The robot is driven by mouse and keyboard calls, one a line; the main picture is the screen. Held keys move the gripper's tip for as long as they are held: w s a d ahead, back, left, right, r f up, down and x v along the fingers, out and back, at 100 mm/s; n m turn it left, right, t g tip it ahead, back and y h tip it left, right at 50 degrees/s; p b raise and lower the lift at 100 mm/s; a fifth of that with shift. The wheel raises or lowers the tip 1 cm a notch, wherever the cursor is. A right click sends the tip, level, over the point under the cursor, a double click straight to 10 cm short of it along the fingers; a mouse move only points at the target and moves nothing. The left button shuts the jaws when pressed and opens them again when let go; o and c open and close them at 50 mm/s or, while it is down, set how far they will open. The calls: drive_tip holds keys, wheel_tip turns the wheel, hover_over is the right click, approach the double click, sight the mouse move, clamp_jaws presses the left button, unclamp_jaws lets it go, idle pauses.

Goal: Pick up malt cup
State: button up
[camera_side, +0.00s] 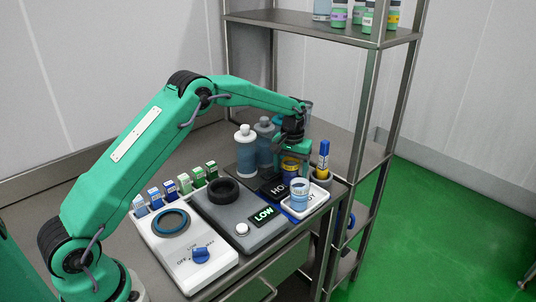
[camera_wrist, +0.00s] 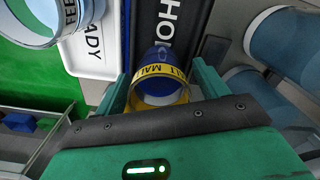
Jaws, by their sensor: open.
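The malt cup (camera_wrist: 160,71) is blue inside with a yellow band lettered MALT. It shows in the wrist view between the two green fingers of my gripper (camera_wrist: 162,84). The gripper is open, with one finger on each side of the cup. I cannot tell whether either finger touches it. In the side view the yellow malt cup (camera_side: 290,166) stands behind the white tray, and my gripper (camera_side: 292,150) is over it and hides part of it.
A yellow-and-blue marker-like item (camera_side: 323,160) stands to the right. A LOW plate unit (camera_side: 240,215) is in front.

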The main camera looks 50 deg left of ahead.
drive_tip(key=shift+c, duration=0.2)
drive_tip(key=c, duration=1.1)
drive_tip(key=shift+r, duration=0.2)
drive_tip(key=shift+c, duration=0.2)
wheel_tip(320, 180, up, 10)
drive_tip(key=shift+f, duration=0.1)
idle(0.3)
drive_tip(key=s+a, duration=0.3)
drive_tip(key=s, duration=0.7)
drive_tip(key=s+a, duration=0.3)
drive_tip(key=s, duration=0.7)
drive_tip(key=shift+s+a, duration=0.4)
